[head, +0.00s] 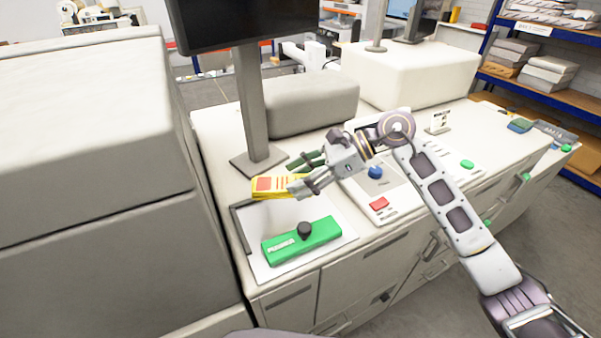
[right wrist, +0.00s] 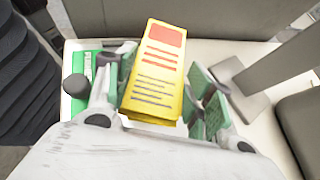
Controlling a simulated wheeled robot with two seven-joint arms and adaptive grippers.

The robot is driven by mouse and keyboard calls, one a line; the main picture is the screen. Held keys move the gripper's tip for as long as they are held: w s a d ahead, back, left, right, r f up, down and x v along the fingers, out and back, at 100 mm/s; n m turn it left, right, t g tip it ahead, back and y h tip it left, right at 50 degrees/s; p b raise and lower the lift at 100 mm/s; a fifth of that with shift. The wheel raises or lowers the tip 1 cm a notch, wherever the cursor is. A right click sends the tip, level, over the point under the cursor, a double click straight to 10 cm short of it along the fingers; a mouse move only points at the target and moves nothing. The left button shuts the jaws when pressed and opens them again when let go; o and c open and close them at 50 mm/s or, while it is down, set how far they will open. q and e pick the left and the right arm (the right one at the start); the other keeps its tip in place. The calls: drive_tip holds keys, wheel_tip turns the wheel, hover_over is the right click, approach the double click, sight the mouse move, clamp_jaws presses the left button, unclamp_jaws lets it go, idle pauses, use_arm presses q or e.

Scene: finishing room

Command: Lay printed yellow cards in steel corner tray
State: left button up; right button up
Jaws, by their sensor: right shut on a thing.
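The printed yellow cards (head: 265,188) form a thick block with a red patch and printed lines on top. My right gripper (head: 297,178) is shut on this block, which also shows between the fingers in the right wrist view (right wrist: 155,75). The block is at the back edge of the corner tray (head: 245,238), hiding part of that edge; I cannot tell its exact height. The tray has a pale plate and a dark raised edge at left. A green bar (head: 285,246) with a black knob lies across the tray's front part. My left gripper is not in view.
A monitor stand (head: 258,160) rises just behind the tray. A control panel with a blue ball (head: 375,172) and a red button (head: 379,204) lies to the right. A large pale machine housing (head: 90,180) borders the tray's left side.

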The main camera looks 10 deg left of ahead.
sight(300, 212)
drive_tip(key=shift+s, duration=0.15)
drive_tip(key=shift+f, duration=0.1)
drive_tip(key=shift+f+b, duration=0.9)
drive_tip(key=shift+f, duration=2.35)
drive_tip(key=shift+f+b, duration=0.6)
drive_tip(key=o, duration=1.2)
drive_tip(key=shift+o, duration=0.5)
drive_tip(key=shift+f, duration=0.1)
